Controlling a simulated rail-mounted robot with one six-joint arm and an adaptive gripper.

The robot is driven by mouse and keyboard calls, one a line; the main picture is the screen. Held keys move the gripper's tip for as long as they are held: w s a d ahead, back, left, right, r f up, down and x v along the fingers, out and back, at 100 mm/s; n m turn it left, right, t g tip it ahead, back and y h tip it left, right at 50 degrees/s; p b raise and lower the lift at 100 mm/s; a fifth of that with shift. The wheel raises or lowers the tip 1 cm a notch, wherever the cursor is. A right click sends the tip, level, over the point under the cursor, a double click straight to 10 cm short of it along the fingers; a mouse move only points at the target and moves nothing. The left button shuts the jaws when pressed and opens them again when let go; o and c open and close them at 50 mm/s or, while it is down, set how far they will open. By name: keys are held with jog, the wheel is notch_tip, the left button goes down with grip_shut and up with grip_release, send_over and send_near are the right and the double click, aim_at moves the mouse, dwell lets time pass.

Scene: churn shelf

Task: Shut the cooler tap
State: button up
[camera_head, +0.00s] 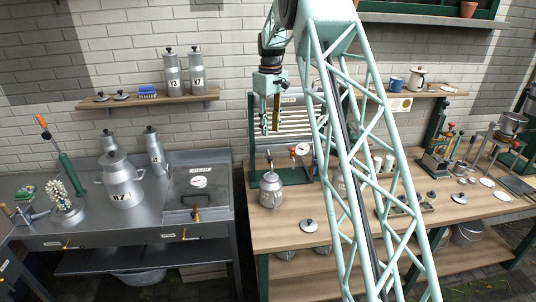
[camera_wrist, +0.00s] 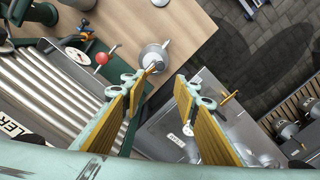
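The cooler (camera_head: 290,122) is a ribbed metal panel in a green frame on the wooden bench; its ribs (camera_wrist: 55,85) and part of its lettering show in the wrist view. A small brass-coloured tap (camera_wrist: 152,69) sits at its lower edge, above a metal can (camera_head: 270,190). The can's top (camera_wrist: 155,55) shows beside it. I cannot tell the tap's setting. My gripper (camera_head: 270,128) hangs in front of the cooler's left side, above the can. In the wrist view its yellow-padded fingers (camera_wrist: 158,88) are apart and empty, with the tap beyond the left fingertip, seemingly not touched.
A red knob (camera_head: 292,149) and a white gauge (camera_head: 303,149) sit near the cooler's foot. A steel vat with a lid (camera_head: 198,182) stands on the left bench. A shelf (camera_head: 150,101) with cans is on the wall. My arm hides part of the right bench.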

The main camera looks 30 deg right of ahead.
aim_at(270, 157)
dwell(0.4)
jog(key=shift+f+p, duration=0.8)
jog(key=shift+f, duration=6.05)
grip_shut()
